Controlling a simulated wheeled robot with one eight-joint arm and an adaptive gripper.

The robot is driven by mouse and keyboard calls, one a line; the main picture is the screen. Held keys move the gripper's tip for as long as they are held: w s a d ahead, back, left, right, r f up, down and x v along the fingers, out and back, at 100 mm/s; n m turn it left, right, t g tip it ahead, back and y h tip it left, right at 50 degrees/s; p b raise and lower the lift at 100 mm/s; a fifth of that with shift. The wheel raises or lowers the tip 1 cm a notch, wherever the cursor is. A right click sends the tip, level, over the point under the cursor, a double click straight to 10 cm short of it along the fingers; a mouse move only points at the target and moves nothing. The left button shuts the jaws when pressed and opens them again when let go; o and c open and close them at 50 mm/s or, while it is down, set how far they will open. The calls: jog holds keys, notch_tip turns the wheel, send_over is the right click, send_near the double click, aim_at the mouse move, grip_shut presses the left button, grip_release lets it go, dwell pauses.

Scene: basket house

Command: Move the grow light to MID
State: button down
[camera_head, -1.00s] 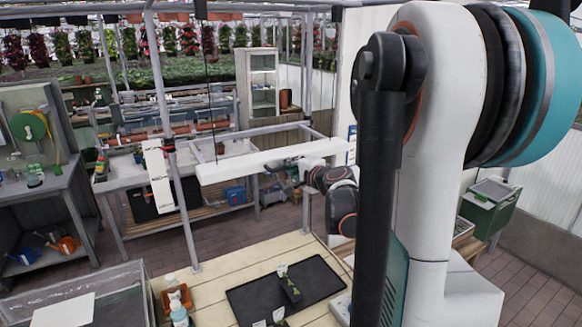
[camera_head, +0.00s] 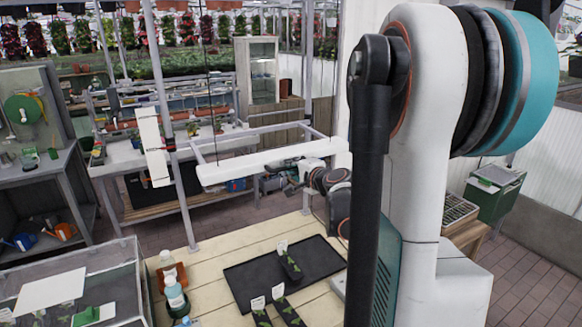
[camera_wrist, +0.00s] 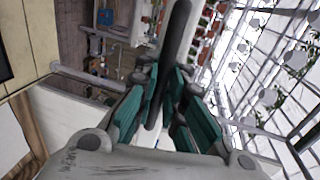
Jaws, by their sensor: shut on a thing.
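The grow light (camera_head: 270,163) is a long white bar, close to level, above the wooden table in the head view. A thin dark cord runs up from near its left end. A white marker strip (camera_head: 152,145) stands upright on the metal post left of it; no lettering on it is legible. My gripper (camera_head: 298,180) is at the right part of the light, just below it. In the wrist view my gripper (camera_wrist: 165,95) has its teal-padded fingers closed around a dark rod (camera_wrist: 178,35). How the rod joins the light is hidden.
A metal frame with a post (camera_head: 180,195) stands around the light. Below are a black tray (camera_head: 250,272) with small labelled plant holders, bottles (camera_head: 174,292) and a clear-sided box (camera_head: 110,270). A workbench (camera_head: 120,160) stands behind. The floor between is clear.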

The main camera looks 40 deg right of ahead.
jog(key=c, duration=1.7)
grip_release()
jog(key=shift+s+r, duration=0.1)
jog(key=shift+s, duration=0.05)
jog(key=v, duration=1.2)
